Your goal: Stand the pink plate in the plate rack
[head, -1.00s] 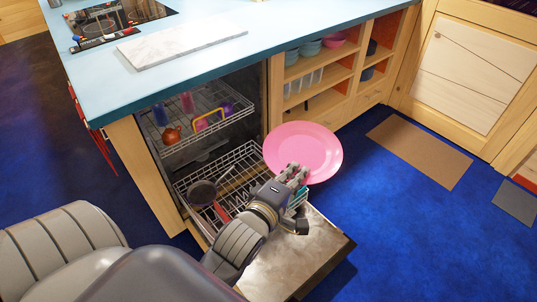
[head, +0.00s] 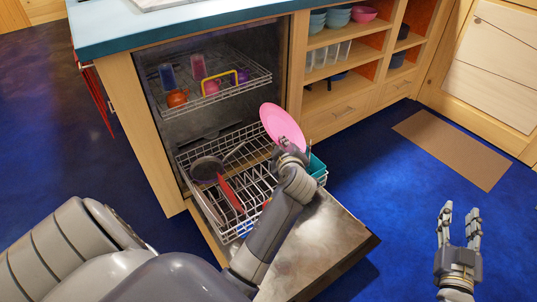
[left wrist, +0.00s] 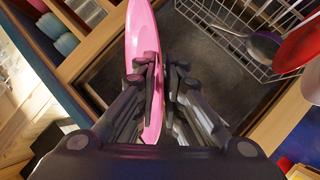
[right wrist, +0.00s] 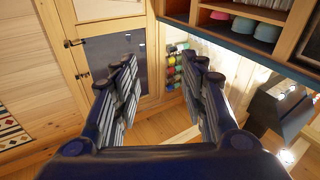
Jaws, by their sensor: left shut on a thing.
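My left gripper (head: 290,157) is shut on the rim of the pink plate (head: 281,124). The plate is turned nearly on edge, tilted, above the far right part of the lower dishwasher rack (head: 257,150). In the left wrist view the plate (left wrist: 141,28) runs edge-on between the fingers (left wrist: 158,75). The gripper hides the plate's lower edge, so I cannot tell whether it touches the rack. My right gripper (head: 459,232) is open and empty over the blue floor, well right of the rack.
The upper rack (head: 215,88) holds several cups. The open dishwasher door (head: 325,245) juts forward. Shelves (head: 335,62) hold bowls and glasses.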

